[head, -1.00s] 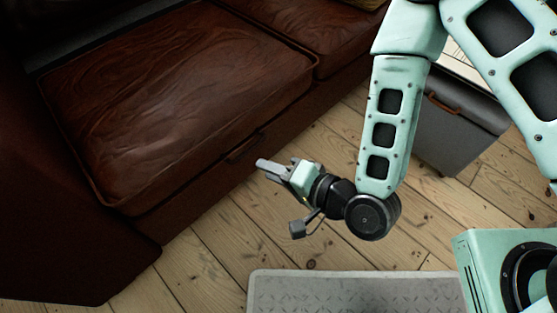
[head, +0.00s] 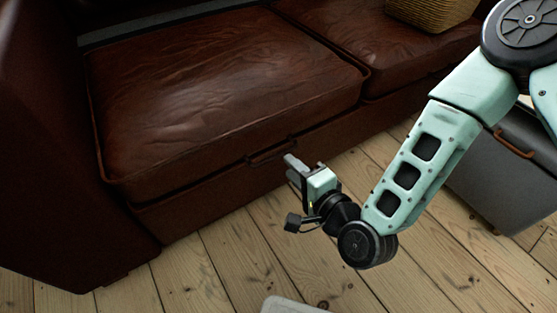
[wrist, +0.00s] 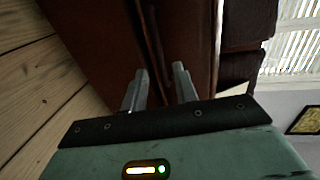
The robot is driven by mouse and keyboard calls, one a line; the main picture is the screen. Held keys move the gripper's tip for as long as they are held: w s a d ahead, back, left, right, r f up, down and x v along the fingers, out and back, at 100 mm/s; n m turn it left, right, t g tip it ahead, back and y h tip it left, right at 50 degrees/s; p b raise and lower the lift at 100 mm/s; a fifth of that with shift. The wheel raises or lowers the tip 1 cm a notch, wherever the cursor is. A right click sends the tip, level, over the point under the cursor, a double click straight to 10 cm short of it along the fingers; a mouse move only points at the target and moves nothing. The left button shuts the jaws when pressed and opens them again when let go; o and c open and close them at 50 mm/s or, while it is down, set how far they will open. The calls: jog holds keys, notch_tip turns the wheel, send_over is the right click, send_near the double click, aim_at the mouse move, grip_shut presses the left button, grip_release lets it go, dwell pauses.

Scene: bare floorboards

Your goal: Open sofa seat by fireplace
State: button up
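The brown leather sofa seat (head: 215,90) is a wide cushion on a brown base, and it lies flat and closed. A handle (head: 272,151) sits on the front of the base, just below the cushion edge. My gripper (head: 291,168) is in front of the sofa, slightly right of and below the handle in the head view. In the wrist view my gripper (wrist: 160,78) has its two fingers apart with nothing held between them. A dark bar that looks like the handle (wrist: 155,40) lies ahead of the fingers. Whether they touch it is unclear. No fireplace is seen.
A second seat cushion (head: 385,45) with a wicker basket (head: 432,12) on it adjoins on the right. A grey box with a brown handle (head: 505,165) stands at right. A pale flat-topped thing (head: 290,305) shows at the bottom edge. Floorboards (head: 230,250) before the sofa are clear.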

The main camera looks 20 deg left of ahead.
aim_at(279, 157)
jog(key=b+x, duration=0.2)
jog(key=x, duration=0.4)
jog(key=shift+w+a+f, duration=0.1)
jog(key=shift+w+a, duration=0.15)
grip_shut()
